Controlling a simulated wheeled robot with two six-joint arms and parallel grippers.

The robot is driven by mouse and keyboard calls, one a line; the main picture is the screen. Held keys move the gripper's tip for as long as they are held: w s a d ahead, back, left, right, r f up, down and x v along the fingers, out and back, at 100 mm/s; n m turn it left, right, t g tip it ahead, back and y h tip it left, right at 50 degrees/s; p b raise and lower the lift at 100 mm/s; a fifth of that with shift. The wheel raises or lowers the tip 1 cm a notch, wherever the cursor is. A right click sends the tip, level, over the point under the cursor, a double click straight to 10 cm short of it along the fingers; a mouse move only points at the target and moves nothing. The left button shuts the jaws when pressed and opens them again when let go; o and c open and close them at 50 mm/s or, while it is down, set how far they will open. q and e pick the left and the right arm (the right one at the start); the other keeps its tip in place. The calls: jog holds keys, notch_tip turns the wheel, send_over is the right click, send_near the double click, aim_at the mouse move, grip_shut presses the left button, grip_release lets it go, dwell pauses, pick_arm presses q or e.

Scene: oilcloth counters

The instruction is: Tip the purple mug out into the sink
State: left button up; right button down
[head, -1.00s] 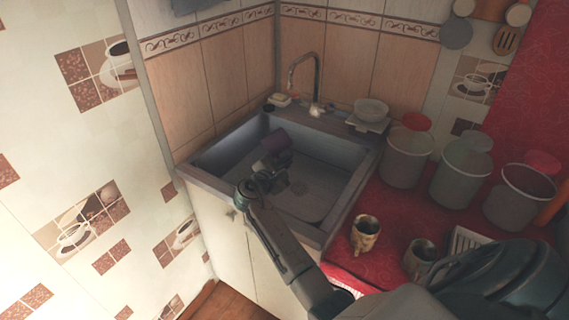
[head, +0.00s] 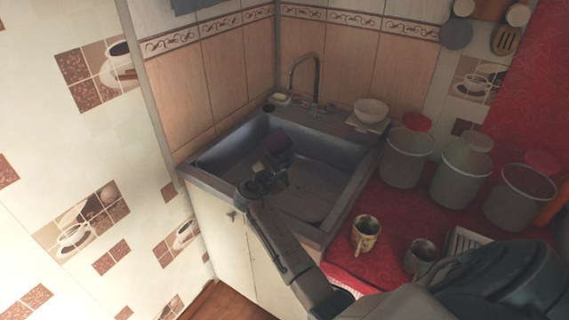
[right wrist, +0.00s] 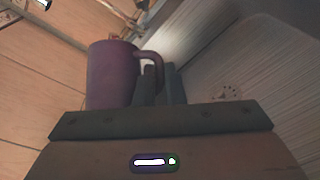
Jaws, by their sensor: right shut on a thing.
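The purple mug (head: 277,146) is over the basin of the grey sink (head: 327,178) in the head view. My right gripper (head: 272,172) reaches in from the front edge of the sink and is shut on the mug. In the right wrist view the purple mug (right wrist: 112,75) is seen from the side, and the right gripper's fingers (right wrist: 163,85) close on its handle. My left gripper is not in view.
A tap (head: 315,78) rises behind the basin. A white bowl (head: 371,110) stands at the sink's back right. Two mugs, one nearer (head: 365,233) and one beside it (head: 421,257), stand on the red counter. Large canisters (head: 405,160) line its back.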

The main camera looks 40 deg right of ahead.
notch_tip(320, 180, down, 3)
jog(key=s+a+m+y+p, duration=0.2)
jog(key=a+m+y+p, duration=0.1)
jog(key=y+p, duration=0.8)
jog(key=s+a+r+m+g+y+p, duration=0.1)
jog(key=s+a+r+y+p, duration=0.4)
jog(key=a+r+y, duration=0.4)
jog(key=shift+a+r+y+p, duration=0.2)
jog(key=shift+r+y+p, duration=0.35)
jog(key=shift+y, duration=0.35)
